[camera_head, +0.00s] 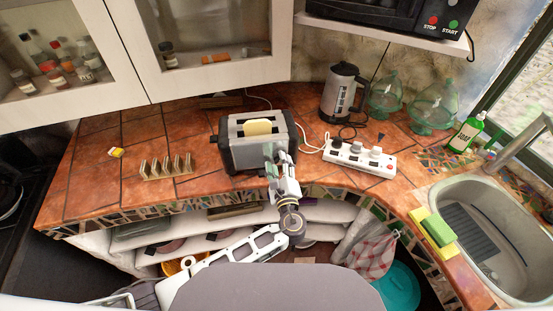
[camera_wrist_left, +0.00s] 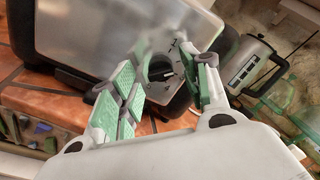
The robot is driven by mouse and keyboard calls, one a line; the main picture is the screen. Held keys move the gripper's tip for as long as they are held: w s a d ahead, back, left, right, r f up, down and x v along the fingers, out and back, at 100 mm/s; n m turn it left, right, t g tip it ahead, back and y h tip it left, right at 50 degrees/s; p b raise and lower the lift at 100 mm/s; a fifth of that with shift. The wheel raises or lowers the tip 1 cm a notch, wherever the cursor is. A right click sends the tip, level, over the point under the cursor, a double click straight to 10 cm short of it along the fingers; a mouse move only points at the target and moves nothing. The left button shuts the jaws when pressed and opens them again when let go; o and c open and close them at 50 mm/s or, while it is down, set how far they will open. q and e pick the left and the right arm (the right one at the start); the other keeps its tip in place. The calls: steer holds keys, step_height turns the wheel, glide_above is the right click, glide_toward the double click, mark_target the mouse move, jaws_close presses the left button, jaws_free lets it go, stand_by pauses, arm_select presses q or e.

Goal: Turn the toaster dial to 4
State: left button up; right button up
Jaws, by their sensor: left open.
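The toaster (camera_head: 240,153) stands on the tiled counter, silver with dark ends, with a slice of bread (camera_head: 258,127) in its slot. My left gripper (camera_head: 280,166) is at the toaster's front right corner. In the wrist view the left gripper (camera_wrist_left: 163,85) is open, its green-padded fingers on either side of the dial. I cannot tell whether they touch it. My right gripper is not in view.
A toast rack (camera_head: 166,168) stands left of the toaster. A white power strip (camera_head: 358,158) with plugs and cords lies to the right, below the kettle (camera_head: 343,92). Green glass jars (camera_head: 433,107) and the sink (camera_head: 490,240) are farther right. The front left counter is mostly clear.

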arm_select(q)
steer(key=shift+w, duration=0.15)
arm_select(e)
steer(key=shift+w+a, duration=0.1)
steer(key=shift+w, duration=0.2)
arm_select(q)
steer(key=shift+c, duration=0.4)
steer(key=c, duration=1)
steer(key=shift+o, duration=0.2)
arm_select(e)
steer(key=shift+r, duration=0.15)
